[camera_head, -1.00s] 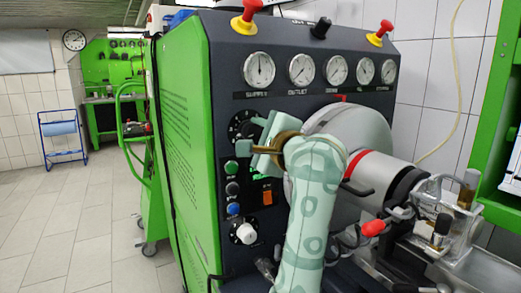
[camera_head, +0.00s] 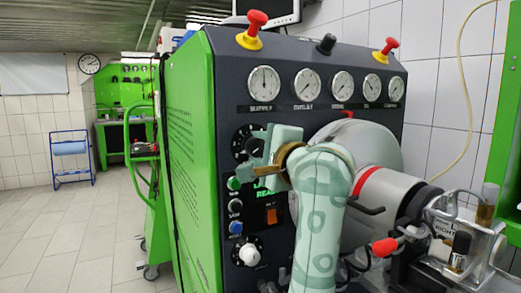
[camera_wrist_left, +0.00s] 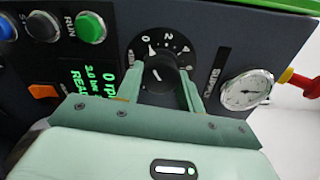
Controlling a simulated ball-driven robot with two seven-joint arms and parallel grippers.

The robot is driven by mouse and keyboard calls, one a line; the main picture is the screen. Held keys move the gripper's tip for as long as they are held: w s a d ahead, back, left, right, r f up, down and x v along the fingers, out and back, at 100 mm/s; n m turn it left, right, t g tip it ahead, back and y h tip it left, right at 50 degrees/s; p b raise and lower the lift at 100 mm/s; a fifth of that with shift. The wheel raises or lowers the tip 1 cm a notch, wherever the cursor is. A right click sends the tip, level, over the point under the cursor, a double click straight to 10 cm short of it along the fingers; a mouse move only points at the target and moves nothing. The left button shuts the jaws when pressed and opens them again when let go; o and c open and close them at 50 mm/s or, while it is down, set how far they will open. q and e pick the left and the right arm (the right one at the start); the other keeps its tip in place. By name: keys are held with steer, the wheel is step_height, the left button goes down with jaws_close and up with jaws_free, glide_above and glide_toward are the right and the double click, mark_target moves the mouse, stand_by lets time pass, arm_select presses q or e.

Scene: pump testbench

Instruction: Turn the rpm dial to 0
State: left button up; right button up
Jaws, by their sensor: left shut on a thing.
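The rpm dial (camera_head: 240,141) is a round black dial with white marks on the dark front panel, partly hidden by my left gripper (camera_head: 258,152). In the left wrist view the dial's scale (camera_wrist_left: 146,42) shows white numbers, including 0 and 2. My left gripper (camera_wrist_left: 160,86) is shut on its black knob (camera_wrist_left: 158,74), one finger on each side. A short white mark shows on the knob. The green display (camera_wrist_left: 95,87) beside the dial reads 0 rpm, with 3.0 bar and READY below. My right gripper is not in view.
Green, black and blue buttons (camera_head: 234,205) sit below the dial, with an orange switch (camera_head: 271,215) and a white knob (camera_head: 248,253). Several gauges (camera_head: 307,83) line the panel above. A silver motor (camera_head: 380,150) stands right of my forearm.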

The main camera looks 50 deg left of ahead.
arm_select(q)
steer(key=o, duration=1)
steer(key=shift+d, duration=0.1)
steer(key=p+v, duration=0.1)
steer(key=v, duration=1.5)
steer(key=shift+d+p, duration=0.1)
steer(key=shift+p, duration=0.3)
